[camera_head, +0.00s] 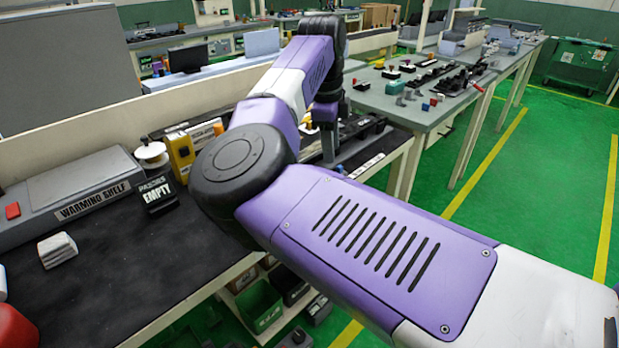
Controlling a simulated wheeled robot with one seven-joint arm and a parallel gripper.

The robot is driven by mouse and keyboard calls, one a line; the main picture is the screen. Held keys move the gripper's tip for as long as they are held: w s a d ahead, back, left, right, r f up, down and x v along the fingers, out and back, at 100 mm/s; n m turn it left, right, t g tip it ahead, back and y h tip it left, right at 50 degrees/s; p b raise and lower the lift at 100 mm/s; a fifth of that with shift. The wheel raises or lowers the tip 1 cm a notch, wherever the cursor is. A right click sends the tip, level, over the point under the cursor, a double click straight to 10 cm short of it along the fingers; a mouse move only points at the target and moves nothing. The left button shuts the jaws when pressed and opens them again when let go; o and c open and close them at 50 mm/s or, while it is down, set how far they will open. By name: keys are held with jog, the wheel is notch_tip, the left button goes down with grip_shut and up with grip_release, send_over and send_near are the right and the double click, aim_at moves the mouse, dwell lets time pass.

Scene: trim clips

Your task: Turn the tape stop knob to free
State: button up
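My gripper (328,148) points down over the back right part of the black bench, at the end of my purple and white arm. It is small and dark against dark parts, and its fingers cannot be told apart. A yellow box (181,152) stands on the bench left of my arm's elbow, partly hidden by it. A white spool-like piece (151,153) stands beside the box. I cannot make out a tape stop knob or its setting; my arm covers part of the bench.
A grey table (425,112) with small parts stands behind right. The green floor at right is clear.

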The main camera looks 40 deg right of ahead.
jog(key=a, duration=0.1)
jog(key=a+n+y, duration=0.1)
jog(key=w+a+n, duration=0.1)
jog(key=shift+a+f+y, duration=0.3)
jog(key=shift+s+a+n, duration=0.15)
jog(key=shift+a+n, duration=0.15)
jog(key=shift+n, duration=0.2)
jog(key=shift+f, duration=3.95)
grip_shut()
